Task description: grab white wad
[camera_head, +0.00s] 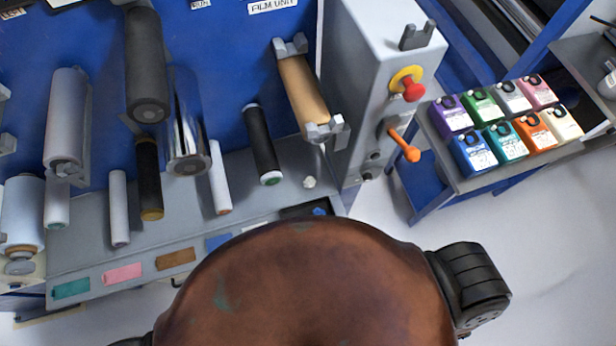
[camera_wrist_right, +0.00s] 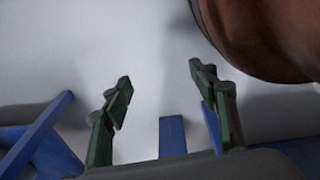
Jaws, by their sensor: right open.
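A small crumpled white wad (camera_head: 309,182) lies on the grey ledge of the blue film machine, to the right of a black roller with a green end. Nothing touches it in the head view. My right gripper (camera_wrist_right: 160,78) shows only in the right wrist view, with its two dark green fingers spread apart and nothing between them. The wad is not in that wrist view. My left gripper is not in view.
Several rollers, including a tan one (camera_head: 303,92) and a black one (camera_head: 262,146), hang or stand around the ledge. A grey post with a red button (camera_head: 413,90) and an orange lever (camera_head: 405,146) rises right of the wad. Coloured jugs (camera_head: 473,152) stand farther right. Blue bars (camera_wrist_right: 172,135) show near my right gripper.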

